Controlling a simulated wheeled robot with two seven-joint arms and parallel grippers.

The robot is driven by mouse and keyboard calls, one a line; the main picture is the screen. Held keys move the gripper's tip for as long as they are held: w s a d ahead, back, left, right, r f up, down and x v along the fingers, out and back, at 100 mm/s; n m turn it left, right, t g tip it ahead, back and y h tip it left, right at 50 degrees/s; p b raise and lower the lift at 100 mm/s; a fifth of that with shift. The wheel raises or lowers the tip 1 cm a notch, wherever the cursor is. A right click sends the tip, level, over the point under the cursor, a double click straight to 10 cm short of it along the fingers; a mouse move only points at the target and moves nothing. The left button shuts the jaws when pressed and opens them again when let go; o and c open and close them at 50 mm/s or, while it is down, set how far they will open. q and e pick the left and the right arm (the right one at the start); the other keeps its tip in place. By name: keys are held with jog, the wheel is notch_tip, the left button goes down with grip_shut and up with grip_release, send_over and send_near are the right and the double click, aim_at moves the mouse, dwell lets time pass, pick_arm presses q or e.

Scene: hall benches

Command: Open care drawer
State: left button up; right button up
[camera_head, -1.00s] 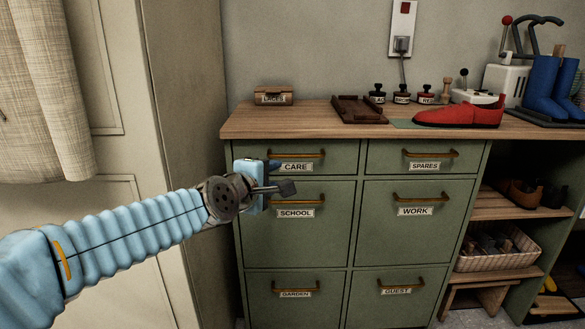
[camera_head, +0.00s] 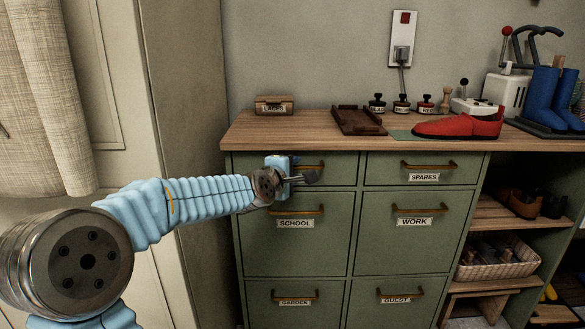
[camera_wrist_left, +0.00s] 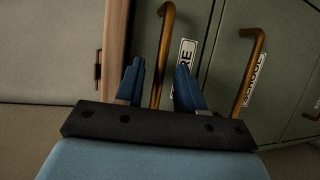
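The care drawer (camera_head: 345,172) is the shut green drawer at the top left of the cabinet. Its brass handle (camera_head: 317,165) shows partly behind my left gripper (camera_head: 307,171), which is in front of the drawer and covers its label. In the left wrist view the gripper (camera_wrist_left: 159,82) is open. The care handle (camera_wrist_left: 161,62) runs between its two blue fingers with space on both sides. The label (camera_wrist_left: 187,55), partly hidden by the right finger, shows "RE". My right gripper is not in view.
The school drawer (camera_head: 296,250) is just below, and its handle (camera_wrist_left: 250,75) is close by in the wrist view. The spares drawer (camera_head: 424,172) is to the right. The wooden top (camera_head: 300,130) holds a box (camera_head: 274,106), a brown tray (camera_head: 358,118) and a red shoe (camera_head: 458,125).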

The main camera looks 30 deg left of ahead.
pick_arm(q)
grip_shut()
dwell(0.4)
